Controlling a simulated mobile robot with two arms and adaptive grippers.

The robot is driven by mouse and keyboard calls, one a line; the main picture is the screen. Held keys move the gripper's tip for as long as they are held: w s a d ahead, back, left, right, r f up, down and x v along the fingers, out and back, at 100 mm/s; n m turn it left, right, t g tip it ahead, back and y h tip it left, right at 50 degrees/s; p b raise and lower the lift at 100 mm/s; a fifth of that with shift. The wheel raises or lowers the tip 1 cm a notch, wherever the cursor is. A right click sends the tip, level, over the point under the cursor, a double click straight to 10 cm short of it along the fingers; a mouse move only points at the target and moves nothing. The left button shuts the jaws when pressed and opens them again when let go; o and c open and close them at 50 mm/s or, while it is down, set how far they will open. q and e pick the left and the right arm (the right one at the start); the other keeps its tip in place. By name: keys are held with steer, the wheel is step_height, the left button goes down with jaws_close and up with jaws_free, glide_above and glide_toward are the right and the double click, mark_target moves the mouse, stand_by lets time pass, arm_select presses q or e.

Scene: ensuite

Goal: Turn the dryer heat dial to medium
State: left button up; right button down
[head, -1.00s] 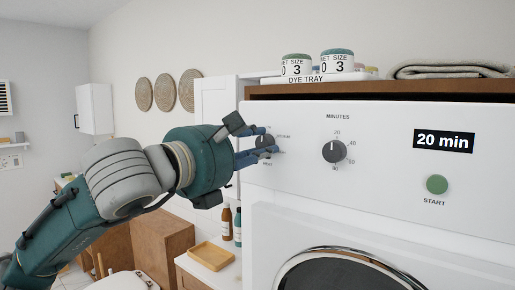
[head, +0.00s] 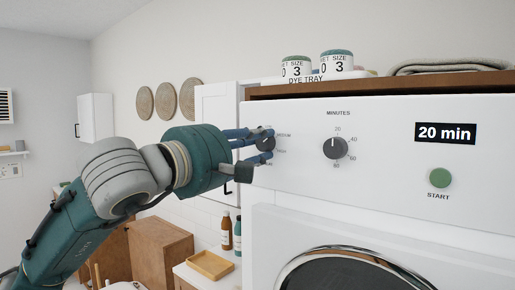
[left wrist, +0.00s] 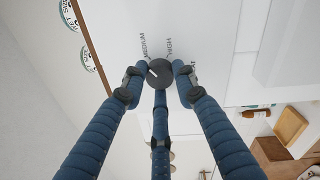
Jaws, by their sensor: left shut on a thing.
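The heat dial (head: 266,143) is a dark round knob at the left end of the white dryer panel (head: 385,180). My left gripper (head: 258,146) is shut on it, its blue fingers around the rim. In the left wrist view the dial (left wrist: 160,75) sits between the fingertips of the gripper (left wrist: 159,76). A short white mark on the dial points up and left there, roughly toward the MEDIUM label (left wrist: 145,45); its exact alignment is hard to tell. The HIGH label (left wrist: 169,48) is beside it. My right gripper is not in view.
The minutes dial (head: 335,148) is right of the heat dial, near 20. The display (head: 445,133) reads "20 min" above the green start button (head: 440,178). Jars (head: 337,64) and a folded towel (head: 450,66) rest above the dryer. A wooden tray (head: 210,265) is low on the left.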

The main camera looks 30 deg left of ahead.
arm_select(q)
steer(key=shift+f+m, duration=0.2)
steer(key=shift+m, duration=0.4)
steer(key=shift+d, duration=0.1)
steer(key=o, duration=1.1)
steer(key=shift+o, duration=0.2)
steer(key=shift+s+r, duration=0.1)
